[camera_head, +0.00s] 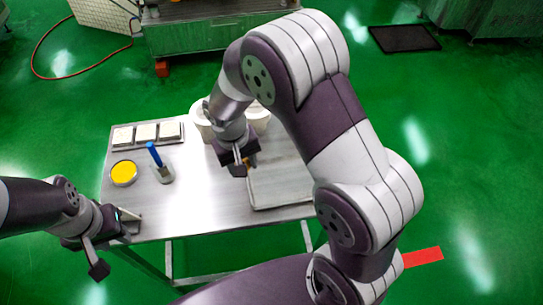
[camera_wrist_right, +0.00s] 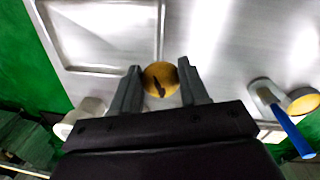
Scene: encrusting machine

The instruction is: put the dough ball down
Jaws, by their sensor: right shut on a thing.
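The dough ball (camera_wrist_right: 160,79) is small, round and tan-yellow with a dark mark. It sits between the two fingers of my right gripper (camera_wrist_right: 158,88), which is shut on it. In the head view my right gripper (camera_head: 243,166) hangs beside the left edge of a shallow metal tray (camera_head: 262,207), with a bit of the ball (camera_head: 250,162) showing. The tray (camera_wrist_right: 97,70) lies up and left of the ball in the wrist view. I cannot tell how high the ball is above the table. My left gripper (camera_head: 113,243) is open and empty at the table's front left corner.
On the steel table (camera_head: 200,215) stand a yellow-filled bowl (camera_head: 124,173), a blue-handled tool in a small holder (camera_head: 163,174), several small filled trays (camera_head: 146,133) and white containers (camera_head: 259,118) behind my right gripper. The table's front middle is clear.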

